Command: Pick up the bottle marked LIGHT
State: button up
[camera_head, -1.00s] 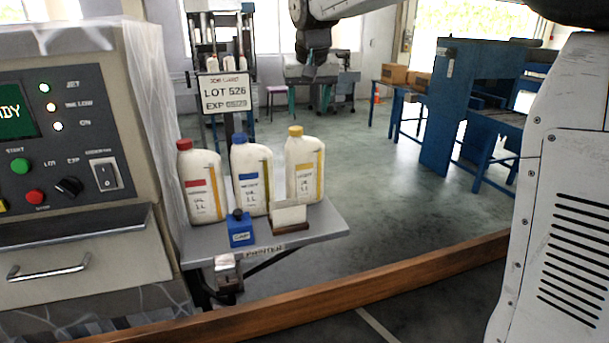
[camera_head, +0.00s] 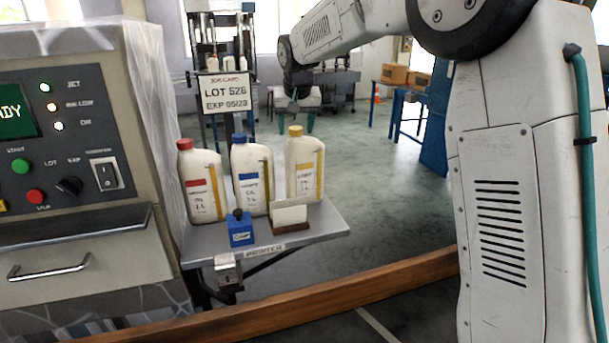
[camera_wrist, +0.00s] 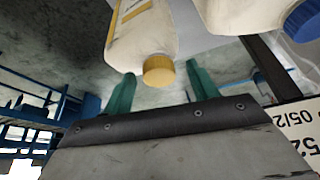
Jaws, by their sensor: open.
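Three white oil bottles stand upright in a row on the grey shelf (camera_head: 325,232). They have a red cap and label (camera_head: 203,190), a blue cap and label (camera_head: 250,180), and a yellow cap and label (camera_head: 303,172). The small label print is blurred; the yellow one seems to read LIGHT. My gripper (camera_head: 296,121) is open above the yellow-capped bottle, its teal fingers pointing down. In the wrist view, my gripper (camera_wrist: 161,72) has a finger on either side of the yellow cap (camera_wrist: 159,70), with nothing gripped. The blue-capped bottle (camera_wrist: 250,12) is beside it.
A blue block (camera_head: 240,230) and a card in a brown holder (camera_head: 290,217) are in front of the bottles. A LOT 526 sign (camera_head: 225,93) stands behind them. The control machine (camera_head: 75,170) is at left, and a wooden rail (camera_head: 330,295) crosses the front.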

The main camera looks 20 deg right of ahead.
jog(key=shift+r, duration=0.15)
grip_shut()
jog(key=shift+r, duration=0.15)
